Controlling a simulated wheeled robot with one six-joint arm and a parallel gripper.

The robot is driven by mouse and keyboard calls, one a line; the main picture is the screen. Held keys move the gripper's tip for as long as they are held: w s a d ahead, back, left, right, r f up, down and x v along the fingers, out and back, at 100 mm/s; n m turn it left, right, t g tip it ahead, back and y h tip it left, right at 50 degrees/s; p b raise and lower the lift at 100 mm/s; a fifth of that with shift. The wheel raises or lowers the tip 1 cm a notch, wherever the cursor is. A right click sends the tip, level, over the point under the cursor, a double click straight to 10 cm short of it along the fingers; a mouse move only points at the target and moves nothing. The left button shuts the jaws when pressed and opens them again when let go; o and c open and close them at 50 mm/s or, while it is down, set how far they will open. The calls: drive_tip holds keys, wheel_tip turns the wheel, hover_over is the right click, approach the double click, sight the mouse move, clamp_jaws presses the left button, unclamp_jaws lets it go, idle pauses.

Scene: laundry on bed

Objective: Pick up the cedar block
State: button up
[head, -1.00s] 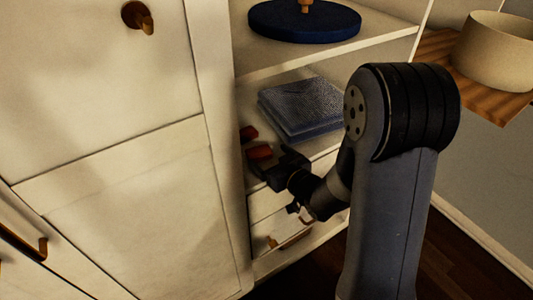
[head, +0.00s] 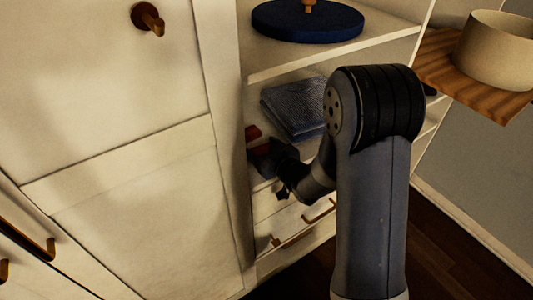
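A small reddish-brown block (head: 252,132), which looks like the cedar block, lies on the middle shelf at its left end, near the cabinet side. A second reddish patch (head: 262,146) shows just in front of it, mostly covered by my gripper; I cannot tell if it is a separate piece. My gripper (head: 266,157) reaches into the left part of that shelf, right at this reddish patch. Its fingers are dark and small here, so their opening and any contact are unclear.
A folded blue-grey cloth (head: 292,105) lies on the same shelf, right of the block. A round dark blue item (head: 305,24) sits on the shelf above. Drawers (head: 290,225) are below. A cream bowl (head: 495,55) stands on a wooden board (head: 440,68) at right.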

sight(263, 147)
drive_tip(key=c, duration=0.5)
drive_tip(key=shift+c, duration=0.2)
wheel_tip(263, 147, up, 10)
drive_tip(key=shift+r+p, duration=0.1)
drive_tip(key=shift+p, duration=0.9)
